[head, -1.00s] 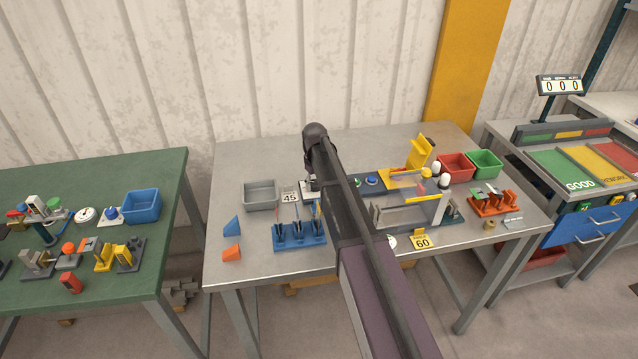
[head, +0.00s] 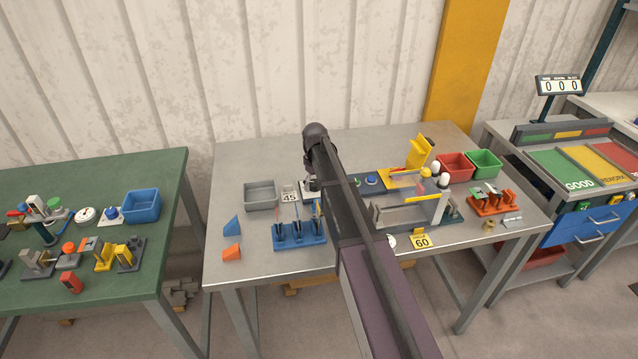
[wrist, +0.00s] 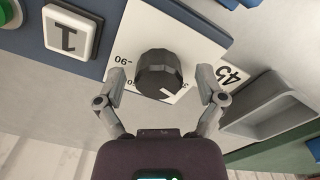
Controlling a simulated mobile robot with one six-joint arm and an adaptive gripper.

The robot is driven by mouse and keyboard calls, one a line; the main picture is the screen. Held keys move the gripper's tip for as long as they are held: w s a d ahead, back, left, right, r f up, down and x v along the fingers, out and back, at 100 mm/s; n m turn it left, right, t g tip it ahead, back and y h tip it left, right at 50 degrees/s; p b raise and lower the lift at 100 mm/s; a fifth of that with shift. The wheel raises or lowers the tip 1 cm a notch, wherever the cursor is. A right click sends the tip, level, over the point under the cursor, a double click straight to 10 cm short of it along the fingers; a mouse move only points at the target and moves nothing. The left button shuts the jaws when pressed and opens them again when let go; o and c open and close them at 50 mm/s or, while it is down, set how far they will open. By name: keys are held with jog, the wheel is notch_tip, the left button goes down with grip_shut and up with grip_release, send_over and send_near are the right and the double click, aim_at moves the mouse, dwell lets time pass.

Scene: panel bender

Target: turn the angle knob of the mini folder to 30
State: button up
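The angle knob (wrist: 158,73) is a black faceted knob with a white pointer line, on a white dial plate (wrist: 190,40) in the wrist view. A 90 mark shows left of it; other marks are partly hidden, so I cannot read the exact setting. My gripper (wrist: 162,79) is open, its two fingertips on either side of the knob with gaps visible. In the head view my arm hides the knob and most of the gripper. The mini folder (head: 405,215) stands right of my arm, with a yellow 60 sign (head: 421,241) in front.
A white 45 sign (wrist: 228,74) and a grey bin (wrist: 268,105) lie close to the right finger in the wrist view. A white button marked 1 (wrist: 68,35) is at upper left. A blue tool rack (head: 300,238) stands left of my arm in the head view.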

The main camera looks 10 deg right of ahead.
jog(key=shift+w, duration=0.15)
dwell(0.3)
jog(key=s+r+m+p, duration=0.2)
jog(key=s+r+p, duration=0.4)
jog(key=s, duration=0.3)
jog(key=s+d+r+m+p, duration=0.1)
jog(key=s+r+m+p, duration=0.1)
jog(key=s+r+p, duration=0.4)
jog(key=s+r+m+p, duration=0.2)
jog(key=s+r+p, duration=0.4)
jog(key=s, duration=0.8)
jog(key=shift+d+r+p, duration=0.15)
jog(key=shift+r+p, duration=0.2)
jog(key=shift+p, duration=0.05)
jog(key=shift+f, duration=0.1)
notch_tip(320, 180, down, 5)
jog(key=b, duration=0.5)
